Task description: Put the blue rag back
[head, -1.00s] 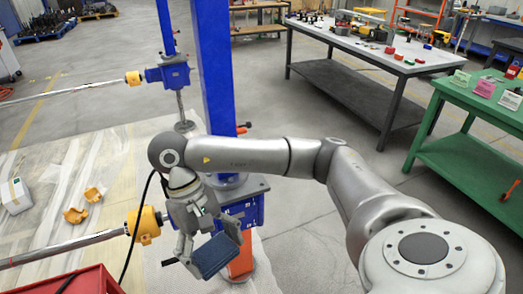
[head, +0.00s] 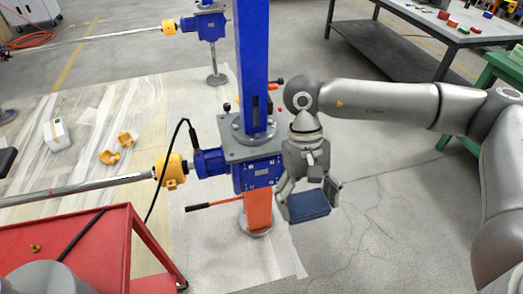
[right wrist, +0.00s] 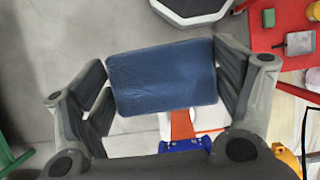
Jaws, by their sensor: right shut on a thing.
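The blue rag (head: 307,206) is a flat, folded-looking dark blue pad. My right gripper (head: 309,203) is shut on it and holds it in the air, in front of and to the right of the near blue screw jack (head: 258,172). In the right wrist view the rag (right wrist: 163,78) spans the space between the two finger pads of the gripper (right wrist: 162,80). My left gripper is not in view.
A red cart (head: 112,250) stands at lower left; in the wrist view its red top (right wrist: 265,40) carries a green block (right wrist: 268,17) and a grey item (right wrist: 299,43). A grey worktable (head: 440,25) stands at upper right. Open floor (head: 370,200) lies right of the jack.

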